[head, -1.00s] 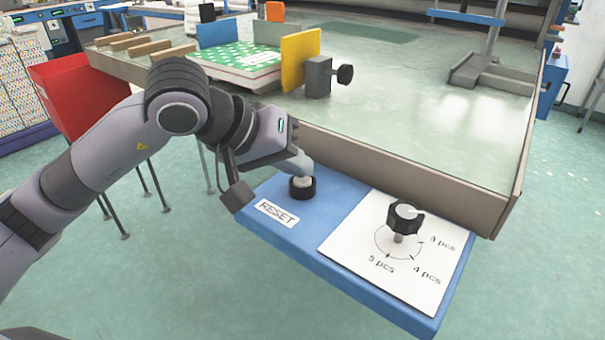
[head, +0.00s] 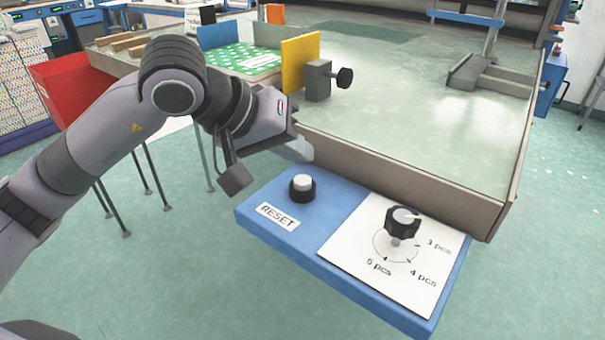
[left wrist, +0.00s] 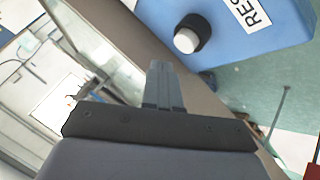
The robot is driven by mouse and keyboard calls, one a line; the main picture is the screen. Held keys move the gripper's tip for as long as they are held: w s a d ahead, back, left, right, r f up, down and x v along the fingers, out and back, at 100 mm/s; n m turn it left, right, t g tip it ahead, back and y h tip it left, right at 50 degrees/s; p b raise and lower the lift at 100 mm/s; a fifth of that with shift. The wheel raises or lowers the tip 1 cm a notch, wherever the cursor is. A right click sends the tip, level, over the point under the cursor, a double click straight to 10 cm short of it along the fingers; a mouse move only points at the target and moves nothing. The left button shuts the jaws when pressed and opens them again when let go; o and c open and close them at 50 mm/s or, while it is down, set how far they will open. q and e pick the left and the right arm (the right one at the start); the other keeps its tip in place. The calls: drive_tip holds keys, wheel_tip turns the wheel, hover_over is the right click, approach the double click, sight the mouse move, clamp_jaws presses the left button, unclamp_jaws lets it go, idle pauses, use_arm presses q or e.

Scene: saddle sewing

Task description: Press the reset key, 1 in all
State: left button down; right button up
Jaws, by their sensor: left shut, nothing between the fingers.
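The reset key (head: 302,184) is a white round button in a black collar on the blue control panel (head: 350,285), beside a RESET label (head: 277,217). My left gripper (head: 303,150) is shut and empty. It is above the key and a little behind it, near the table's front edge, and apart from the key. In the left wrist view the shut fingers (left wrist: 163,85) point toward the panel, and the white key (left wrist: 187,40) shows uncovered just past their tips. My right gripper is not in view.
A black selector knob (head: 402,222) stands on a white plate marked 3, 4 and 5 pcs, right of the key. The table's raised wooden edge (head: 400,180) runs behind the panel. A yellow plate (head: 300,62) and a clamp (head: 319,80) stand on the table.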

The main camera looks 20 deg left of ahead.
sight(296, 181)
use_arm(q)
drive_tip(key=shift+r+p, duration=0.9)
drive_tip(key=shift+r, duration=1)
drive_tip(key=shift+f, duration=0.1)
